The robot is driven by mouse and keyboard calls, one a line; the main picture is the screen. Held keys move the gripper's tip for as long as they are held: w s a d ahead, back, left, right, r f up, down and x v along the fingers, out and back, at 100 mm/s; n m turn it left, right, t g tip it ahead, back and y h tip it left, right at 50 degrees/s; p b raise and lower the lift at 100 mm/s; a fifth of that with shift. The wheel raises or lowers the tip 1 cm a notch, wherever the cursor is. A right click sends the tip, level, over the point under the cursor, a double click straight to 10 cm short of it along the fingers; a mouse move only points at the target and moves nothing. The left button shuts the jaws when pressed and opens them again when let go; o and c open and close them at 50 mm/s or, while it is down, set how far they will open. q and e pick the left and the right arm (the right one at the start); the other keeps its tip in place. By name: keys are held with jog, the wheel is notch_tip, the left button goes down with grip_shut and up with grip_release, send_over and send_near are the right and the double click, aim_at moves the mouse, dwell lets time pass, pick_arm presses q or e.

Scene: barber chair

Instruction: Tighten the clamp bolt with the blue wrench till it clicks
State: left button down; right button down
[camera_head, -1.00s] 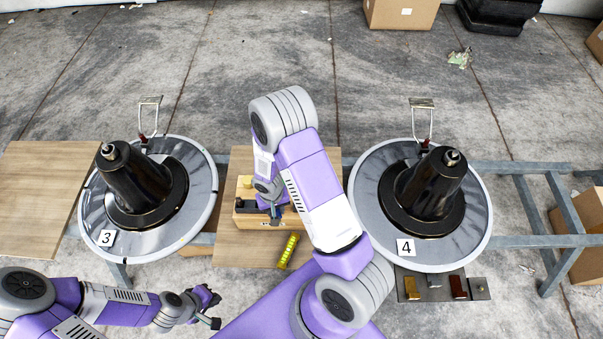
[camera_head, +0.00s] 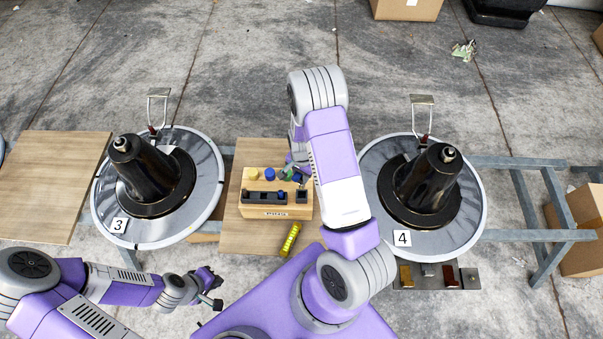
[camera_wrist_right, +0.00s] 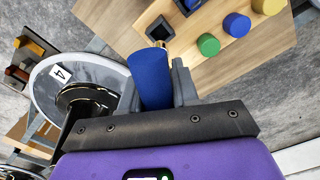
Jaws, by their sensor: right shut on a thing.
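My right gripper (camera_wrist_right: 157,92) is shut on a blue cylindrical handle (camera_wrist_right: 150,76), seen in the right wrist view. I take it for the blue wrench; its far end is hidden or too small to make out. In the head view my right gripper (camera_head: 297,172) is over the right end of a wooden block labelled PINS (camera_head: 273,212). My left gripper (camera_head: 212,290) hangs at the lower left, apart from everything; its finger gap is unclear. I cannot pick out the clamp bolt for certain. Black posts stand on round plate 3 (camera_head: 207,205) and round plate 4 (camera_head: 470,210).
The block holds yellow (camera_head: 250,174), blue (camera_head: 270,174) and green (camera_wrist_right: 208,44) knobs and dark square sockets. A yellow level (camera_head: 290,238) lies before it on the wooden board (camera_head: 235,235). A metal tray (camera_head: 405,286) with small blocks lies below plate 4.

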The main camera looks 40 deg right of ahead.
aim_at(301, 187)
jog(key=shift+f, duration=0.1)
jog(key=shift+f+b, duration=2.6)
jog(key=shift+f, duration=0.45)
jog(key=shift+f+b, duration=1.55)
jog(key=shift+f, duration=0.3)
jog(key=c, duration=0.8)
grip_release()
notch_tip(301, 187, up, 8)
jog(key=shift+f+p, duration=0.2)
jog(key=shift+p, duration=1.05)
jog(key=s+a+f+n+y, duration=0.1)
jog(key=s+a+n, duration=0.2)
jog(key=a, duration=0.4)
jog(key=s+a+f+n+y, duration=0.1)
jog(key=s+a+f+n, duration=0.1)
jog(key=s+a+n, duration=0.2)
jog(key=s+a+f+n+y, duration=0.2)
jog(key=s+a+n, duration=0.2)
jog(key=a, duration=0.7)
jog(key=shift+s+a+t, duration=0.1)
jog(key=shift+s+t, duration=0.2)
jog(key=shift+s, duration=0.25)
